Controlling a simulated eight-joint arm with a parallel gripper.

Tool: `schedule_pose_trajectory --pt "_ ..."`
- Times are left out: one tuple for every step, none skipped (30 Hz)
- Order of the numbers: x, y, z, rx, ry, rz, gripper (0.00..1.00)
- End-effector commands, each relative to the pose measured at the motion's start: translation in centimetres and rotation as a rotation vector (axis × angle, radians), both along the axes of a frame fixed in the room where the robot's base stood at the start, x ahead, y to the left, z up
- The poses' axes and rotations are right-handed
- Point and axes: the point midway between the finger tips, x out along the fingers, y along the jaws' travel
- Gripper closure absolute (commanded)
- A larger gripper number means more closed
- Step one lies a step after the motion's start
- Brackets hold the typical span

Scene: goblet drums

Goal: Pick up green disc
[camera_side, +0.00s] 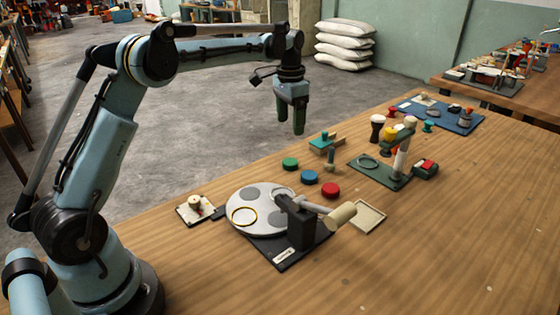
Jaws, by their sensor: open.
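The green disc (290,163) lies on the wooden table, the leftmost of three small coloured discs in a slanting row. The blue disc (309,177) and the red disc (330,190) lie to its right and nearer the camera. My gripper (292,128) hangs above the disc in the picture, pointing down, with dark green fingers. It is open, with nothing seen between the fingers. It is apart from the green disc; the exact height above it is hard to tell.
A teal block (322,145) and a small post (330,158) stand close right of the green disc. The table's front right is clear.

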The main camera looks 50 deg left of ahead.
Motion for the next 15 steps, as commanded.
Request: schedule_pose_trajectory --pt "0.2 0.3 -0.4 -0.002 0.009 -0.002 0.23" --pt "0.3 0.4 -0.6 -0.003 0.013 -0.004 0.23" --pt "0.4 0.5 -0.8 -0.004 0.016 -0.005 0.23" --pt "0.4 0.5 -0.9 -0.004 0.018 -0.006 0.23" --pt "0.4 0.5 -1.1 -0.005 0.021 -0.007 0.23" --pt "0.5 0.6 -1.5 -0.005 0.022 -0.008 0.23" --pt "0.5 0.6 -1.8 -0.005 0.022 -0.008 0.23" --pt "0.5 0.6 -2.2 -0.005 0.022 -0.008 0.23" --pt "0.5 0.6 -2.9 -0.005 0.022 -0.008 0.23" --pt "0.4 0.5 -3.3 -0.005 0.022 -0.008 0.23" --pt "0.5 0.6 -3.9 -0.004 0.021 -0.008 0.23" --pt "0.5 0.6 -4.6 -0.005 0.021 -0.008 0.23" --pt "0.5 0.6 -5.1 -0.005 0.021 -0.008 0.23" --pt "0.4 0.5 -5.5 -0.005 0.021 -0.008 0.23" --pt "0.5 0.6 -6.1 -0.005 0.021 -0.007 0.23"
